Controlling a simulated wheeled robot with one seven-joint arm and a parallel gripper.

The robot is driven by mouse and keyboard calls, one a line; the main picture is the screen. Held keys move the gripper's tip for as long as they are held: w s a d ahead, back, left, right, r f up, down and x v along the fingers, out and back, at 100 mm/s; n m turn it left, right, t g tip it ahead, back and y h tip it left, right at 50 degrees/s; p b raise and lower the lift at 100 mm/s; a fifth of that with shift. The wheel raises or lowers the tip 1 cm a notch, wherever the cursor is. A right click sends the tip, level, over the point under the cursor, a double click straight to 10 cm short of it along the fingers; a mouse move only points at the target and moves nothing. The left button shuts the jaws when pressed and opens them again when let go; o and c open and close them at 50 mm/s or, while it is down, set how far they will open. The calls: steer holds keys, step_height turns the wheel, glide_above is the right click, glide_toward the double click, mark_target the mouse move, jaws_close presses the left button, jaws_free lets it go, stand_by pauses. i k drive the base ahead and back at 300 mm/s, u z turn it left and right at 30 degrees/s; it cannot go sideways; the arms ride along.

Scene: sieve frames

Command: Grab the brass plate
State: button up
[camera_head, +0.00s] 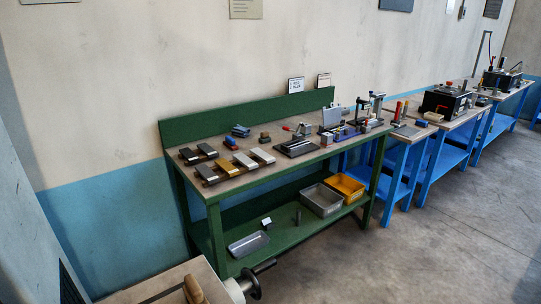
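The brass plate (226,167) is a small, flat, yellow-gold block near the front left of the green workbench's top (283,172). It lies in a front row between a grey plate (206,172) on its left and a paler plate (244,161) on its right. Another pale silver plate (263,156) ends this row. Two more grey plates (189,155) (207,150) lie behind at the left. My gripper is not recognisable in this view, and nothing is seen touching the brass plate.
Blue pieces (241,131), a red-handled clamp (304,129) and other tools stand farther right on the bench. A green back panel (240,118) closes its rear. The lower shelf holds a grey bin (321,200) and a yellow bin (345,187). Open floor (430,240) lies front right.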

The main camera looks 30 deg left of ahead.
mark_target(229, 168)
steer(key=u, duration=0.25)
steer(key=i, duration=1.7)
steer(key=u, duration=1.15)
steer(key=i, duration=1)
steer(key=u, duration=1.6)
steer(key=i, duration=0.75)
steer(key=u, duration=0.45)
